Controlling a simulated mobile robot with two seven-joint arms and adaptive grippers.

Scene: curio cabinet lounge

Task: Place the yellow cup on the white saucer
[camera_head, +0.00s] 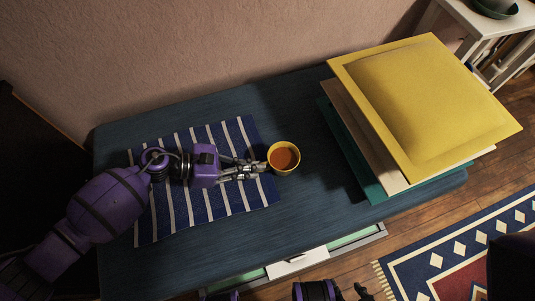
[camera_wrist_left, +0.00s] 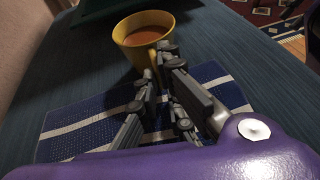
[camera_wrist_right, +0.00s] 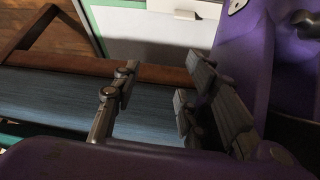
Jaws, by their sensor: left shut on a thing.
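The yellow cup (camera_head: 284,158) with an orange-brown drink is upright at the right edge of the striped mat. It also shows in the left wrist view (camera_wrist_left: 135,52). My left gripper (camera_head: 262,168) comes in from the left and is shut on the cup's near side, seemingly at the handle, which the fingers hide. I cannot tell whether the cup touches the surface. My right gripper (camera_wrist_right: 158,82) is open and empty in the right wrist view, near the blue bench edge. I see no white saucer in any view.
The blue bench (camera_head: 220,235) has a blue-and-white striped mat (camera_head: 165,225) at left. A stack with a yellow cushioned panel (camera_head: 430,95) on top fills its right side. A partly seen compartment with white and green parts (camera_head: 297,262) is at the front. A white side table (camera_head: 480,22) stands at upper right.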

